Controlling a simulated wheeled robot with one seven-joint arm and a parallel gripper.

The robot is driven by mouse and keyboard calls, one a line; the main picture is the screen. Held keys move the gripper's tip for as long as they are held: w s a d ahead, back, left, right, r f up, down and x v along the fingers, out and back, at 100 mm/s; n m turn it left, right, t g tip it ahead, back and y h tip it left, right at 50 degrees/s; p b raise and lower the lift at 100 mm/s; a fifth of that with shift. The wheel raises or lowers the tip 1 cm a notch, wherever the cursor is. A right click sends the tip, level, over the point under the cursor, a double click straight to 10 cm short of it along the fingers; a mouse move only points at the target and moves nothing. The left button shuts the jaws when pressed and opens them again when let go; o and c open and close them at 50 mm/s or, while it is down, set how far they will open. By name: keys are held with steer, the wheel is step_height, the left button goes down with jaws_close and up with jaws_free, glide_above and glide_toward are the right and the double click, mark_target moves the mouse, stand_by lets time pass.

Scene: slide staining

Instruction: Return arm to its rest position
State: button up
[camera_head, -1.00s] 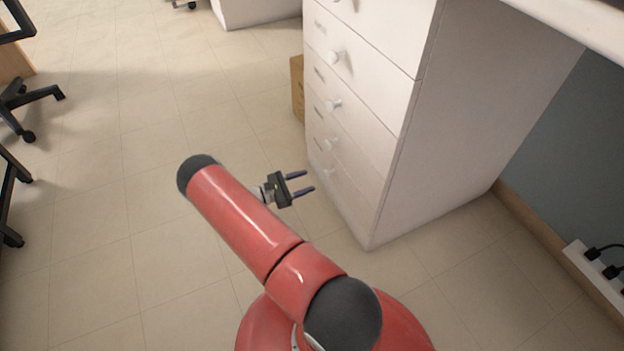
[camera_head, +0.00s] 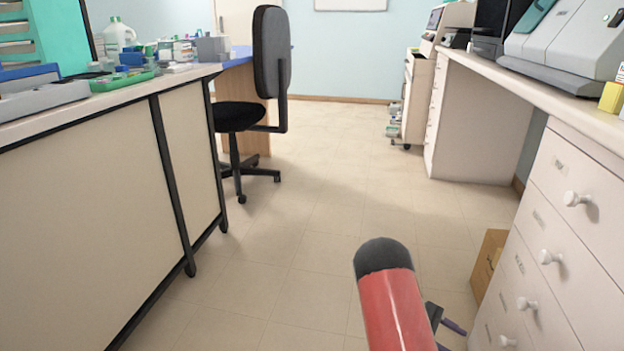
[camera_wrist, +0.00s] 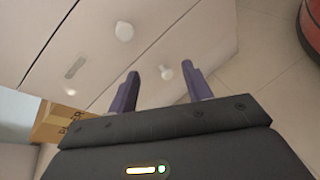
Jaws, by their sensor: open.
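My gripper (camera_wrist: 160,92) is open and empty in the wrist view, its two dark fingers apart. The fingers point towards the white drawer cabinet (camera_wrist: 205,45) with round knobs. In the head view my gripper (camera_head: 450,322) shows only partly at the bottom, to the right of my red arm, which hides the rest. It is in front of the white drawer cabinet (camera_head: 562,268), low above the floor. I cannot tell the exact gap to the drawers.
A cardboard box (camera_head: 488,263) stands on the floor beside the cabinet. A lab bench (camera_head: 95,215) runs along the left, with a black office chair (camera_head: 270,75) beyond it. A worktop (camera_head: 545,95) with machines is at right. The tiled floor (camera_head: 345,190) between is clear.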

steer(key=s+a+r+m+t+y+p, duration=0.1)
steer(key=s+a+r+m+y, duration=0.15)
steer(key=r, duration=0.45)
steer(key=s+a+r+m+t+y, duration=0.1)
steer(key=a+r+y, duration=0.2)
steer(key=r, duration=0.5)
steer(key=s+a+r+m+t+y+p, duration=0.2)
steer(key=s+a+r+t, duration=0.3)
steer(key=s+a+r, duration=0.3)
steer(key=s+a+r+m+t+y+p, duration=0.2)
steer(key=s+a+r+t+y, duration=0.3)
steer(key=r, duration=0.8)
steer(key=shift+s+a+m, duration=0.35)
steer(key=shift+s+a, duration=1.3)
steer(key=shift+s, duration=1.25)
steer(key=shift+r, duration=0.1)
